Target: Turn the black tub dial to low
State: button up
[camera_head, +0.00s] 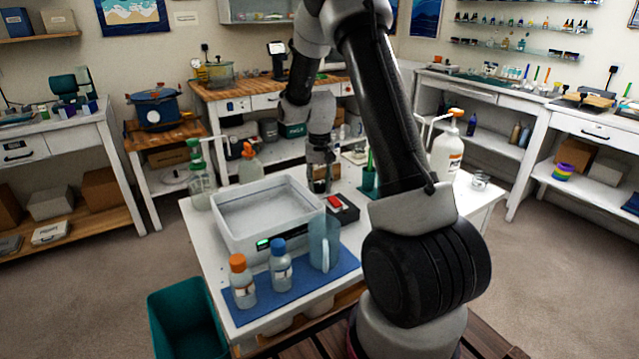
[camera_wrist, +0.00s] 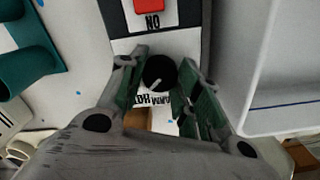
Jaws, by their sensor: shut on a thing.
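The black tub dial (camera_wrist: 158,73) shows in the wrist view, with a pale pointer mark on its face. My gripper (camera_wrist: 160,88) has one green-padded finger on each side of the dial and is shut on it. A printed label (camera_wrist: 150,100) below the dial is upside down and partly covered; its exact setting is hard to read. In the head view my gripper (camera_head: 320,186) is lowered at the control box (camera_head: 345,212), which has a red switch (camera_head: 334,202).
The white tub (camera_head: 236,235) stands left of the control box. A clear jug (camera_head: 324,243), an orange-capped bottle (camera_head: 242,284) and a blue-capped bottle (camera_head: 280,268) stand on a blue mat (camera_head: 300,288) in front.

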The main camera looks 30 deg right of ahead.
jog(key=n, duration=0.5)
jog(key=shift+n, duration=0.3)
jog(key=n, duration=1.3)
jog(key=shift+n, duration=0.3)
jog(key=o, duration=1.1)
jog(key=shift+c, duration=0.2)
